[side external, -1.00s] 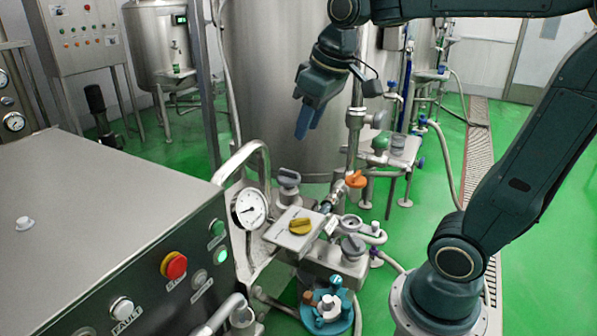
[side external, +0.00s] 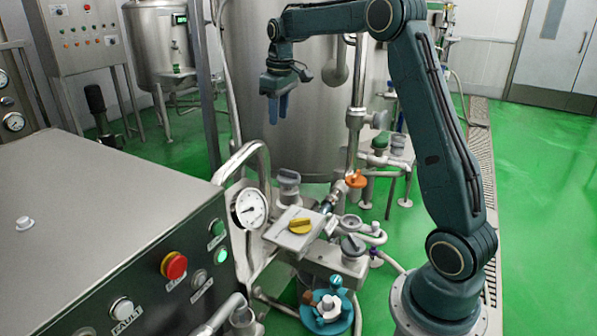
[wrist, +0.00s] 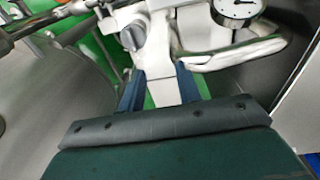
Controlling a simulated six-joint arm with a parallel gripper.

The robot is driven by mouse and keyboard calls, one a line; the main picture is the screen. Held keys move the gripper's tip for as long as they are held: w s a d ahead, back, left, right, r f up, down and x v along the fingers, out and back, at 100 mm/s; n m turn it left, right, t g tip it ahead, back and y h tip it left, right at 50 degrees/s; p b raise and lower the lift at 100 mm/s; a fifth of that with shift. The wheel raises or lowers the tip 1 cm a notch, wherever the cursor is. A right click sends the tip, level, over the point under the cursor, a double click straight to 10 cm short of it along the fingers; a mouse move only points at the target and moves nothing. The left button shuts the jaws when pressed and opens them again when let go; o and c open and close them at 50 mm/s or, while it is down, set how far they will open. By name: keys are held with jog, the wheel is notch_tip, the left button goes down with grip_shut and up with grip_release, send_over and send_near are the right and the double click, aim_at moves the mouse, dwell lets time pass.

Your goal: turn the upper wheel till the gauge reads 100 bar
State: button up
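The upper grey wheel (side external: 288,183) sits on the valve block, just right of the round white gauge (side external: 249,208). A second grey wheel (side external: 353,247) is lower and further right. The gauge has a dark needle, but its numbers are too small to read. My gripper (side external: 279,118) hangs fingers down, well above the upper wheel and apart from it. In the wrist view my gripper (wrist: 160,82) has its two blue fingers apart with nothing held between them. A grey wheel (wrist: 132,38), probably the upper one, and the gauge (wrist: 238,8) show beyond the fingertips.
A bent metal rail (side external: 262,150) rises behind the gauge. A vertical pipe (side external: 356,118) and a large tank (side external: 245,75) stand close to my gripper.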

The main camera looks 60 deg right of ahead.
jog(key=g, duration=0.1)
send_over(289, 176)
notch_tip(289, 176, down, 9)
jog(key=shift+w+d+r+y, duration=0.15)
jog(key=shift+w+d+y, duration=0.1)
jog(key=shift+d+y, duration=0.1)
notch_tip(289, 176, down, 14)
jog(key=shift+r, duration=0.1)
dwell(0.4)
grip_shut()
